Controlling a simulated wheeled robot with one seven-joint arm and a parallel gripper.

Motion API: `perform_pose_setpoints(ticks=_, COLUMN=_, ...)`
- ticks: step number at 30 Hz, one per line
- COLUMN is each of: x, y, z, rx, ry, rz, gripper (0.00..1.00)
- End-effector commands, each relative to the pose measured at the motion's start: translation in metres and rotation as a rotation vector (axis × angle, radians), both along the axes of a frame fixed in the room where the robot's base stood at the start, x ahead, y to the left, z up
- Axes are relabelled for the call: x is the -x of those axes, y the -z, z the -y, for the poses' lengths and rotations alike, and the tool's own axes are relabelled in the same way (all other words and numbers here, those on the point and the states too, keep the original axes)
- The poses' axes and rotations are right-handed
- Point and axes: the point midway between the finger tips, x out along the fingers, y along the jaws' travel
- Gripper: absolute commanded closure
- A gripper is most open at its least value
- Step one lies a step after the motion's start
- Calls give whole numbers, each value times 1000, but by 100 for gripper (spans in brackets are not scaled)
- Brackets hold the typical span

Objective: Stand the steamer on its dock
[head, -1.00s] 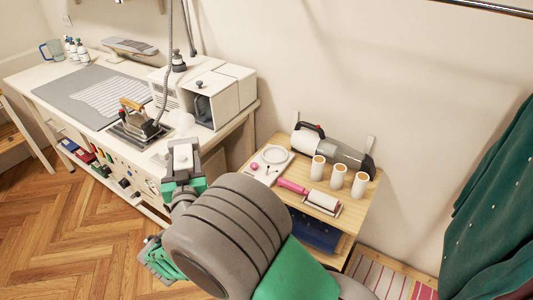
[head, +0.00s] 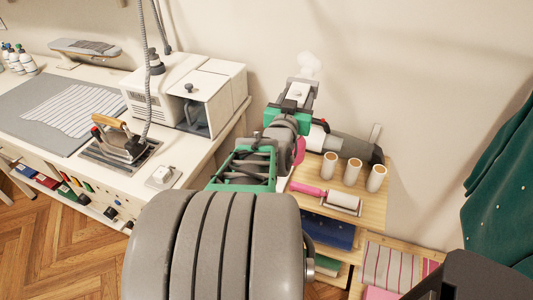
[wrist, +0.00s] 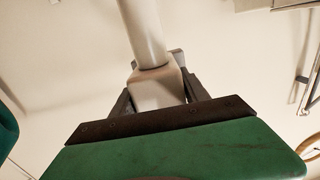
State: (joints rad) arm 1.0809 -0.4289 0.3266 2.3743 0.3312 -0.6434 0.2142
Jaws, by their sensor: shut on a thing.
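The steamer (head: 309,63) is white and sits in my gripper (head: 298,90), its pale top showing against the wall above the small shelf. In the wrist view the fingers are shut on its cream block-like part (wrist: 158,86), and a round neck (wrist: 143,30) rises from it. My gripper is high, up and to the right of the worktable. A small white base (head: 163,175), which looks like the dock, lies on the table's near right part, with nothing standing on it. It is well apart from the steamer.
An iron (head: 122,142) rests on its stand left of the base. A white boiler box (head: 212,98) stands behind, with a grey hose above.

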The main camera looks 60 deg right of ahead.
Motion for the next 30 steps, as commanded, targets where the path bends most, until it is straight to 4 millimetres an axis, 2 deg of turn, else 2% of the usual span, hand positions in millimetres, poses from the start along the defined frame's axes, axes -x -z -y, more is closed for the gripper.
perform_pose_setpoints(ticks=1, x=11, y=-9, z=4, rx=10, ry=25, rz=5, gripper=100)
perform_pose_setpoints(ticks=4, x=19, y=-14, z=8, rx=8, ry=54, rz=3, gripper=100)
perform_pose_setpoints(ticks=9, x=18, y=-14, z=13, rx=5, ry=66, rz=2, gripper=100)
perform_pose_setpoints(ticks=14, x=-2, y=-3, z=26, rx=2, ry=61, rz=3, gripper=100)
perform_pose_setpoints(ticks=23, x=-50, y=23, z=60, rx=2, ry=62, rz=1, gripper=100)
perform_pose_setpoints(ticks=30, x=-78, y=63, z=81, rx=2, ry=65, rz=0, gripper=100)
